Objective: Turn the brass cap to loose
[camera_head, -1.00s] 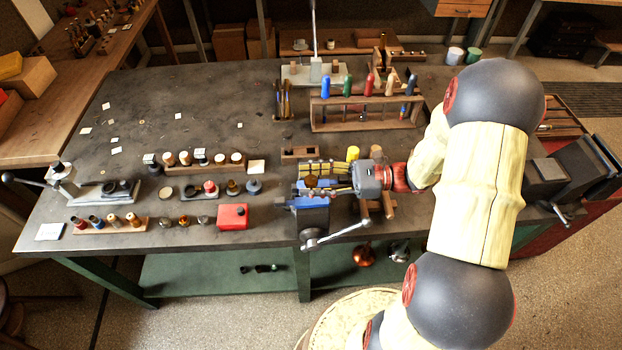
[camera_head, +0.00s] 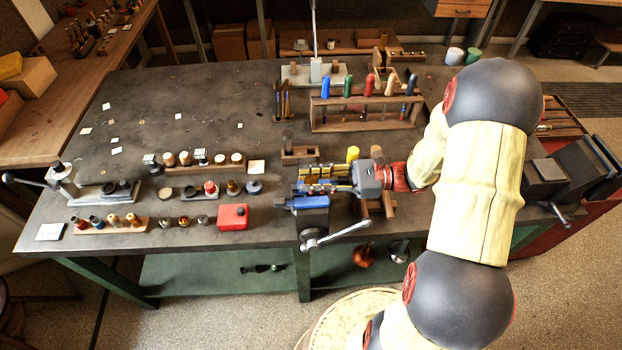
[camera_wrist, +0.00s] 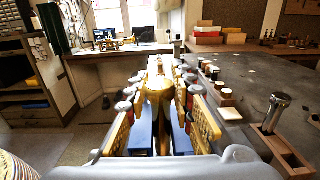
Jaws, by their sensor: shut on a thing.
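My gripper (camera_head: 318,180) reaches left over the blue vise (camera_head: 311,203) at the bench's front edge. Its yellow fingers lie on either side of a brass part, which I take to be the brass cap (camera_wrist: 158,88). In the wrist view, my gripper (camera_wrist: 158,105) is shut on this brass part, with blue vise jaws (camera_wrist: 140,137) below and on both sides. In the head view the fingers mostly hide the brass part. I cannot tell how far the cap is turned.
A small wooden block (camera_head: 301,155) with an upright metal cylinder (camera_head: 288,139) stands just behind the vise. A tool rack (camera_head: 366,112) stands farther back. A red box (camera_head: 233,217) and several small parts lie left. The vise handle (camera_head: 335,236) sticks out in front.

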